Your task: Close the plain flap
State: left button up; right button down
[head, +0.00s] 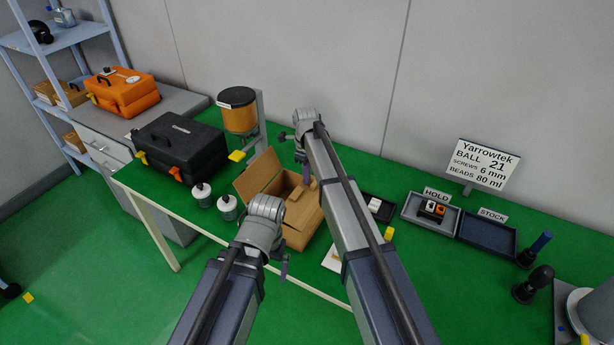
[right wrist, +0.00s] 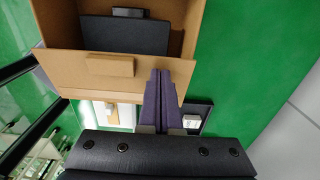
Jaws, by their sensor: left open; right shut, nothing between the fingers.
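The open cardboard box (head: 297,238) stands on the green table. A plain flap (head: 257,172) sticks up at its far left side in the head view.
A dark grey piece (right wrist: 125,35) lies within the box. Two white bottles (head: 228,207) and a black case (head: 178,146) stand to the left. An amber dispenser (head: 238,112) stands behind. A HOLD tray (head: 430,213) and STOCK tray (head: 487,237) lie to the right.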

jog(key=shift+r, duration=0.1)
jog(key=shift+r+p, duration=0.75)
jog(key=shift+p, duration=0.1)
